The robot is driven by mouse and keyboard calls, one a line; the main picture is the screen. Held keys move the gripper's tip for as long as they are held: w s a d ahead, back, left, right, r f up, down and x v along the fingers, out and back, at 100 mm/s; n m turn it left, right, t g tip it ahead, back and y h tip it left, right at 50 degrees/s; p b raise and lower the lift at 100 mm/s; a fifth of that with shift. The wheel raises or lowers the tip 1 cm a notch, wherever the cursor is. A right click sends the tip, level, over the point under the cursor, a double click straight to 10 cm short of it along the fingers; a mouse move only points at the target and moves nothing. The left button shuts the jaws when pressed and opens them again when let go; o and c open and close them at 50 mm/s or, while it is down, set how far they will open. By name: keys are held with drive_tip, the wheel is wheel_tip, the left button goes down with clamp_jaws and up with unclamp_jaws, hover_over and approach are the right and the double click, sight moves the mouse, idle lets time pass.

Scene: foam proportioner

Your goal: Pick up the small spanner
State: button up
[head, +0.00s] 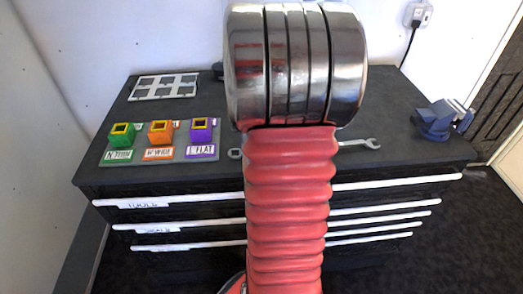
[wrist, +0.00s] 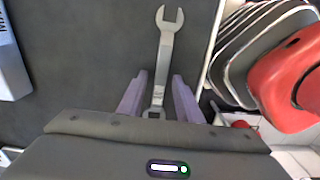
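The small spanner (wrist: 163,65) is silver-grey, with an open jaw at the top of the wrist view and its other end low between my fingers. My gripper (wrist: 158,88) is open, with one purple-grey finger on each side of the spanner. A gap shows between the spanner and each finger. How high the fingers are above the surface is hard to tell. In the head view, a spanner's open jaw (head: 372,143) shows right of my red arm and a ring end (head: 235,153) left of it. My arm hides the middle and my gripper there.
The dark bench top (head: 400,150) carries a grey board (head: 112,157) with green, orange and purple blocks, a white grid frame (head: 165,87), and a blue vise (head: 440,118). Drawers with white handles (head: 390,183) are in front. A blue-grey object (wrist: 12,65) is left in the wrist view.

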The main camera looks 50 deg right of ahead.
clamp_jaws()
drive_tip(key=shift+r, duration=0.1)
idle(0.4)
wheel_tip(320, 180, up, 10)
drive_tip(key=shift+r, duration=0.2)
idle(0.4)
drive_tip(key=shift+c, duration=2.1)
unclamp_jaws()
clamp_jaws()
